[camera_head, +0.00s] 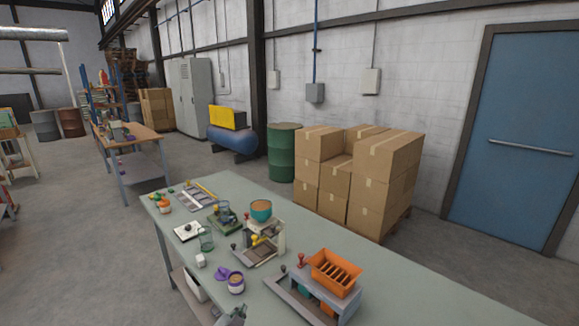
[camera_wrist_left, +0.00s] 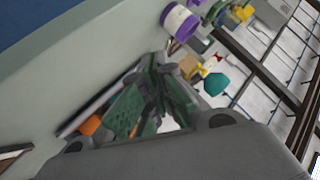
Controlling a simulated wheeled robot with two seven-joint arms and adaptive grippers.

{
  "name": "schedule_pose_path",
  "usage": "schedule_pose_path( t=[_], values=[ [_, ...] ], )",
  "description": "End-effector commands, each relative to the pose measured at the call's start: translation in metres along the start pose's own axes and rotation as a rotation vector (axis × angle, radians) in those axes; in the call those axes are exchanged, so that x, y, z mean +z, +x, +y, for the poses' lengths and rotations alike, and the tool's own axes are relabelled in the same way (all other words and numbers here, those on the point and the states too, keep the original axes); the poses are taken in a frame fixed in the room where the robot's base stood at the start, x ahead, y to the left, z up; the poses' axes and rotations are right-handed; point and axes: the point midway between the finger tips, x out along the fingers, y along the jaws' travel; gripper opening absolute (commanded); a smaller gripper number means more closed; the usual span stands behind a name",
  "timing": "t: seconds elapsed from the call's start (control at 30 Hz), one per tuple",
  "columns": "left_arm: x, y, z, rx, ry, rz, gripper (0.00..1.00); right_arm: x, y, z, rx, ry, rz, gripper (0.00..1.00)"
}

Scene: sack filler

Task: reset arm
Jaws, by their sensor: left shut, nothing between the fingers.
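My left gripper (camera_head: 234,316) shows only in part at the bottom edge of the head view, at the near edge of the bench, in front of the purple-topped jar (camera_head: 236,284). In the left wrist view my left gripper (camera_wrist_left: 165,92) is shut, with nothing seen between its fingers. In that view the purple and white jar (camera_wrist_left: 180,18) is beyond the fingertips, apart from them. My right gripper is not in view.
The green-grey bench (camera_head: 420,280) bears an orange slotted tray (camera_head: 334,272) on a grey fixture, a teal bowl (camera_head: 261,211) on a stand and a glass (camera_head: 206,240). The bench's right side is clear. Stacked cartons (camera_head: 372,180) stand behind it.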

Motion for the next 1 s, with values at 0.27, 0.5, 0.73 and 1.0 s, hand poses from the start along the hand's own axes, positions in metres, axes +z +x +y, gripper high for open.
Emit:
schedule_pose_path(
  t=[0.27, 0.5, 0.73, 1.0],
  values=[
    [0.057, -0.046, 0.009, 0.077, -0.193, -0.245, 0.00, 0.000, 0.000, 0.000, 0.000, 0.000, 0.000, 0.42],
    [0.104, -0.096, 0.019, 0.162, -0.331, -0.453, 0.00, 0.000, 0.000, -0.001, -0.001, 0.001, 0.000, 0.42],
    [0.131, -0.134, 0.028, 0.226, -0.407, -0.584, 0.00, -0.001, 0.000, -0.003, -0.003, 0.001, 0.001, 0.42],
    [0.148, -0.164, 0.033, 0.273, -0.457, -0.674, 0.00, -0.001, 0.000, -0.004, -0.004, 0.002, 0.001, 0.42]
  ],
)
